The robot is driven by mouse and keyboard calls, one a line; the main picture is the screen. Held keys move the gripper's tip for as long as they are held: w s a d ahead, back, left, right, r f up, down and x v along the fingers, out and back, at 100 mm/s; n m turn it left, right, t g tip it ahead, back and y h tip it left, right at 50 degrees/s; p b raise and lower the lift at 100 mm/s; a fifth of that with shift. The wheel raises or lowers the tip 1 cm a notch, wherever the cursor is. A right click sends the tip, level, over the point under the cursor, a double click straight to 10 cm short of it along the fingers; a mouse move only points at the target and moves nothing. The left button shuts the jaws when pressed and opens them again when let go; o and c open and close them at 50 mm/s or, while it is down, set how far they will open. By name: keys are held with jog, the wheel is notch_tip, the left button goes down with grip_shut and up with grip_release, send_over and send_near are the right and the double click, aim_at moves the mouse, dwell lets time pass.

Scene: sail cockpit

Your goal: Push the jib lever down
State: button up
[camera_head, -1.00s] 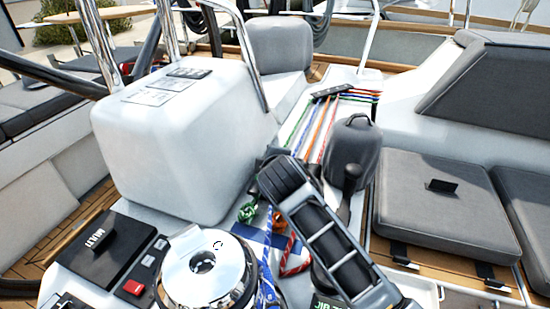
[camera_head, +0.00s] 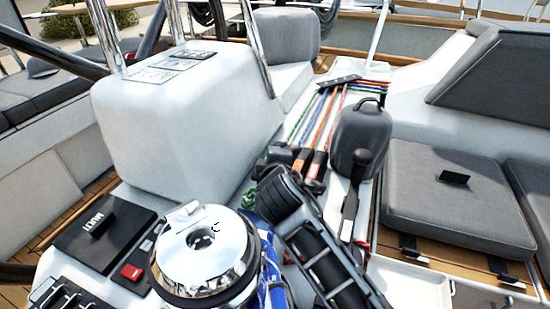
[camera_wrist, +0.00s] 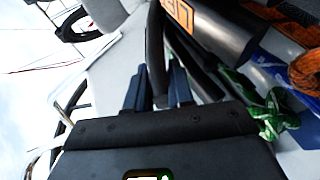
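In the wrist view my gripper (camera_wrist: 160,88) is open, with its two dark fingers apart. A dark narrow bar (camera_wrist: 155,45) shows between and just beyond the fingertips; contact cannot be told. A grey lever-like part (camera_wrist: 215,35) with an orange label lies to the right of the fingers. The label is cut off, so I cannot tell for sure whether this is the jib lever. In the head view several dark levers (camera_head: 318,165), some with orange on them, stand at the near end of the coloured ropes. My wrist is close in front of them and hides the fingertips.
A chrome winch (camera_head: 205,250) stands at front left, beside a black MULTI panel (camera_head: 103,232). A white console (camera_head: 185,130) rises behind. A black handle (camera_head: 352,195) stands to the right of my arm, near a dark bag (camera_head: 360,135). Green rope (camera_wrist: 265,115) lies close right of the gripper.

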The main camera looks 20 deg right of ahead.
jog(key=o, duration=0.3)
jog(key=shift+o, duration=0.2)
jog(key=shift+r, duration=0.55)
notch_tip(320, 180, up, 3)
jog(key=shift+r+p, duration=0.1)
jog(key=shift+p, duration=0.2)
jog(key=s+d+r, duration=0.5)
jog(key=d+r, duration=0.1)
jog(key=d, duration=0.4)
jog(key=shift+s+d+r+p, duration=0.15)
jog(key=shift+d+r+p, duration=0.05)
jog(key=shift+r+p, duration=0.2)
